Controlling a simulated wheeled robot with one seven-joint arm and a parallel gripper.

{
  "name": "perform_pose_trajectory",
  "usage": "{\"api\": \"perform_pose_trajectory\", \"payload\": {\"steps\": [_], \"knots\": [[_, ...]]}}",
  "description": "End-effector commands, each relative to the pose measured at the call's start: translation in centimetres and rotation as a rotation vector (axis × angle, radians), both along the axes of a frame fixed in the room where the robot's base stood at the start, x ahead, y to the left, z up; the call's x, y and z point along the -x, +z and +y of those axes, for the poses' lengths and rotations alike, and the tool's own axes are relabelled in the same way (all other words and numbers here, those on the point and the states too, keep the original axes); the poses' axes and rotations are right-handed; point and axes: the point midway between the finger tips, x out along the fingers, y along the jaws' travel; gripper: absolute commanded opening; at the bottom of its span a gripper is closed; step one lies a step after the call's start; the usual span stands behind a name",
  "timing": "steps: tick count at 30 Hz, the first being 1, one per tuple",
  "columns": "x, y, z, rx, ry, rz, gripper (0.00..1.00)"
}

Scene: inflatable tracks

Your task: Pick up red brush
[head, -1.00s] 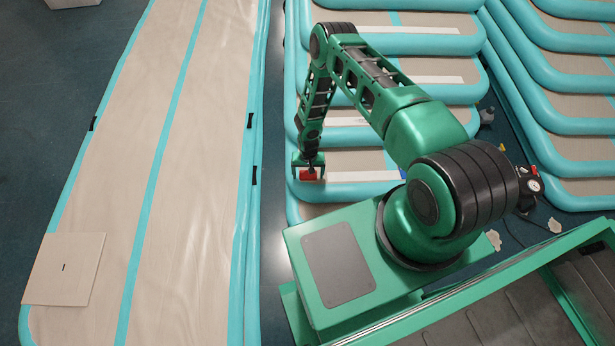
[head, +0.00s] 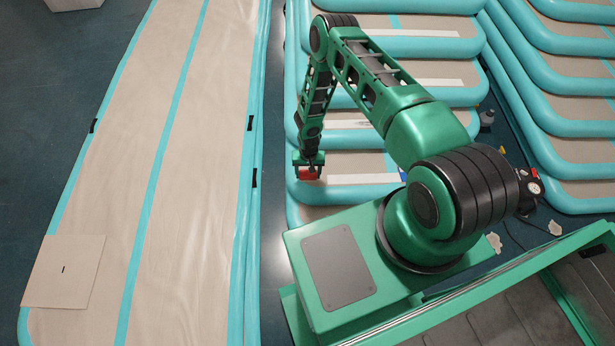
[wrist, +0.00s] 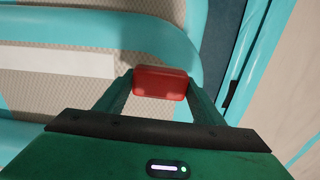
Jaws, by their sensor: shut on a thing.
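The red brush (head: 308,173) shows as a small red block at the end of my arm in the head view. In the wrist view the red brush (wrist: 160,83) sits between the two green fingers. My gripper (head: 307,168) is shut on it, and the fingers also show in the wrist view (wrist: 160,88). The brush is over the beige top of a stepped inflatable track (head: 345,163), near its rounded left corner. I cannot tell whether it touches the surface. Any bristles are hidden.
A long flat inflatable track (head: 200,150) lies to the left, with a square beige panel (head: 64,270) on its near end. More stacked tracks (head: 570,105) rise at the right. A gauge (head: 535,188) and small items lie on the dark floor between stacks. A dark floor strip runs left of the stepped track.

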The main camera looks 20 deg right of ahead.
Motion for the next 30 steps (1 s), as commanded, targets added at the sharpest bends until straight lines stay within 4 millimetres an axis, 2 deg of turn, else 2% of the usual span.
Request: {"api": "perform_pose_trajectory", "payload": {"steps": [2,12,18,22,30], "knots": [[-0.1,1.6,0.0,0.000,0.000,-0.002,0.38],[7.2,5.9,1.7,-0.001,0.003,0.002,0.38],[10.0,7.6,2.4,0.001,0.002,0.001,0.38],[11.0,8.2,2.7,0.001,0.002,0.001,0.38],[11.3,8.5,2.8,0.000,0.000,0.000,0.38]]}}
